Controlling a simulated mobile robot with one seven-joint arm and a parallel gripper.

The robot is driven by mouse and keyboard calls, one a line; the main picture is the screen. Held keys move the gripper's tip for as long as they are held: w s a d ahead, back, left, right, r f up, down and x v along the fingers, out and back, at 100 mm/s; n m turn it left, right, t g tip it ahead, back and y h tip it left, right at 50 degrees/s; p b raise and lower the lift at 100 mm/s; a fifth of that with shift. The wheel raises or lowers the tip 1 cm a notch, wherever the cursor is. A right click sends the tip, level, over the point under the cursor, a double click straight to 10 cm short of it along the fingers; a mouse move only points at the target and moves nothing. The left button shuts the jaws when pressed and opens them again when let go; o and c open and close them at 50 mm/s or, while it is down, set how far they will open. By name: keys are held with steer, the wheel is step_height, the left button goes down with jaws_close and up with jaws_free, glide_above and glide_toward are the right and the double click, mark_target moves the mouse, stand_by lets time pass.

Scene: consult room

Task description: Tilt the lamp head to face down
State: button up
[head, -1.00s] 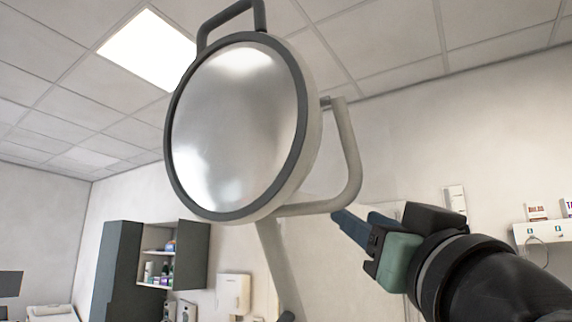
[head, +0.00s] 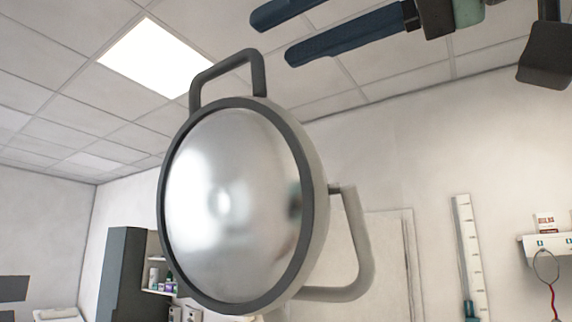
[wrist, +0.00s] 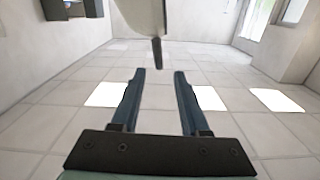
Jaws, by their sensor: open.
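The lamp head (head: 235,205) is large and round with a shiny face and dark rim. Its face points sideways, towards the head camera. A dark loop handle (head: 228,75) stands on its top edge. My gripper (head: 278,38) is open and empty, up and to the right of the handle in the head view. In the wrist view the pale lamp head (wrist: 143,14) is cut off at the top. The handle (wrist: 157,52) appears edge-on, in line with the gap between my fingers (wrist: 158,76), and apart from them.
A curved bracket (head: 358,245) carries the lamp from its right side. A dark wall cabinet (head: 122,272) stands at the lower left. A shelf (head: 550,247) and a measuring strip (head: 472,255) are on the right wall. The space around the handle is clear.

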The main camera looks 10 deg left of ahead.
mark_target(205, 75)
steer(key=p+x, duration=0.4)
steer(key=x, duration=0.6)
steer(key=shift+r, duration=0.1)
steer(key=shift+x, duration=0.75)
steer(key=shift+c, duration=0.2)
jaws_close()
